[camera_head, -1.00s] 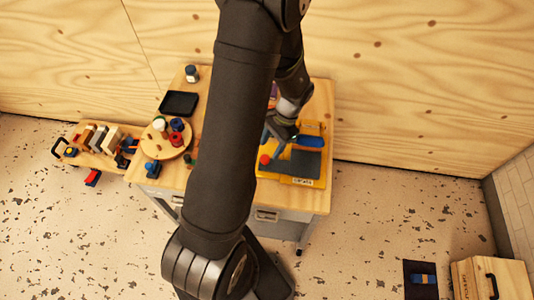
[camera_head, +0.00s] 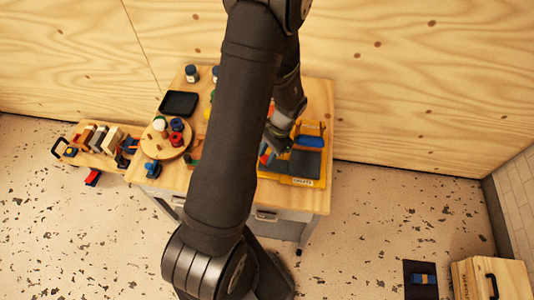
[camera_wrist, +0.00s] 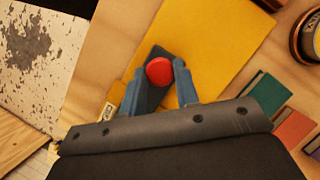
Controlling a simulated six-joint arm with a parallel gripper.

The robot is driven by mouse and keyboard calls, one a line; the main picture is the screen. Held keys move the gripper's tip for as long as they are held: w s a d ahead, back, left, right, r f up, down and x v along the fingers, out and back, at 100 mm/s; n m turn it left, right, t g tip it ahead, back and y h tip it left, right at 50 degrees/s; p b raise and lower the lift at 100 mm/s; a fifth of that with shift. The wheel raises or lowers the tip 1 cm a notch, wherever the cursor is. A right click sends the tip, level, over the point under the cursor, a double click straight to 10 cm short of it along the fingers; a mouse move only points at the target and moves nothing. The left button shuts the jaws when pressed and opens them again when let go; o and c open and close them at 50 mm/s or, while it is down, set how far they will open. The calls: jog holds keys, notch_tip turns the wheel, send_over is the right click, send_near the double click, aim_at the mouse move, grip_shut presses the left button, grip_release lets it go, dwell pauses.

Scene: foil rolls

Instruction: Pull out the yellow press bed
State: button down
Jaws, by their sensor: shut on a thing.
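A red round knob (camera_wrist: 159,71) sits on a dark grey bar (camera_wrist: 150,96) at the bed's near edge. My gripper (camera_wrist: 160,68) has its blue fingers on either side of the knob and is shut on it. In the head view my gripper (camera_head: 269,151) is at the bed's left side and hides most of the knob.
A round wooden board (camera_head: 152,147) with several coloured spools and a black tray (camera_head: 179,104) stand on the table's left. Colored swatches (camera_wrist: 268,92) and a round jar (camera_wrist: 311,42) lie close to the bed. Open floor lies in front of the table.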

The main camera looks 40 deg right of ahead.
jog(key=w+a, duration=0.8)
jog(key=c, duration=1.1)
grip_release()
jog(key=v, duration=1.7)
jog(key=shift+d+r, duration=0.15)
jog(key=shift+r, duration=0.05)
jog(key=shift+f, duration=0.1)
